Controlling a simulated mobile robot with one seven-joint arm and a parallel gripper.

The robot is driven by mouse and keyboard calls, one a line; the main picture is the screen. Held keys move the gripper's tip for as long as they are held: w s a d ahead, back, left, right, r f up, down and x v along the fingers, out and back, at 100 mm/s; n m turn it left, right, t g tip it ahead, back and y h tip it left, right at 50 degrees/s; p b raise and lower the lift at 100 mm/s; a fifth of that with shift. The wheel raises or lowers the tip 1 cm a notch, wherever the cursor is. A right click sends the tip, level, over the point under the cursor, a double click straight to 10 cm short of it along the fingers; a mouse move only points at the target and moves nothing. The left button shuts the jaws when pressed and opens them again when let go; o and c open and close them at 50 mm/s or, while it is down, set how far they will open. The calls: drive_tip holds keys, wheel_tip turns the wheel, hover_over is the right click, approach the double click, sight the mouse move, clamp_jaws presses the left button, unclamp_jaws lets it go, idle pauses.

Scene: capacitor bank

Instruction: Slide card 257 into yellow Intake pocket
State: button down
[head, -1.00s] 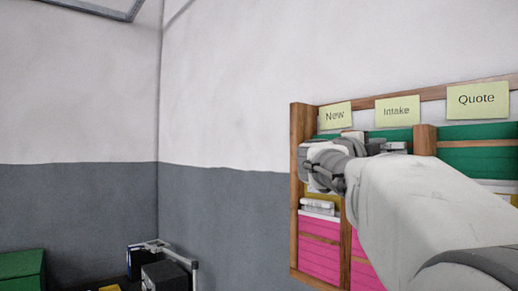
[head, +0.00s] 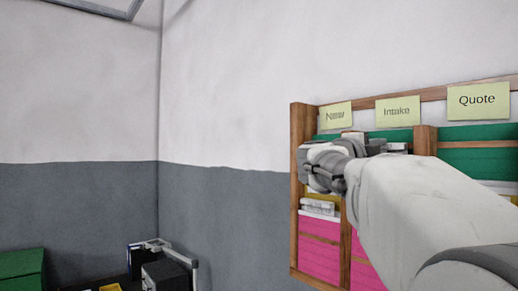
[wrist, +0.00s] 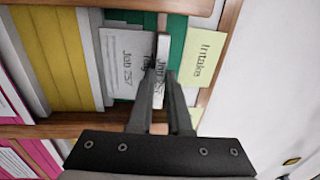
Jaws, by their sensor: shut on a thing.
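Card 257 (wrist: 125,68), pale with "Job 257" printed on it, is in my gripper (wrist: 162,78). The jaws are shut on its edge, which also shows printing between the fingers. The yellow Intake pocket (wrist: 52,50) is at the left of the turned wrist view. The card's far end is close to the pocket's upper edge; I cannot tell whether it is inside. A green pocket (wrist: 180,32) lies between the card and the "Intake" label (wrist: 205,58). In the head view my wrist covers most of the Intake column, and the card is hard to make out.
The wooden rack (head: 297,200) hangs on the wall, with "New" (head: 335,115) and "Quote" (head: 477,100) labels beside Intake. Magenta pockets (head: 318,240) are lower down. Wooden dividers (head: 425,140) separate the columns. The wall area left of the rack is clear.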

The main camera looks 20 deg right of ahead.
drive_tip(key=shift+f+b, duration=1.9)
drive_tip(key=shift+f, duration=0.45)
drive_tip(key=c, duration=0.8)
unclamp_jaws()
drive_tip(key=shift+a, duration=0.1)
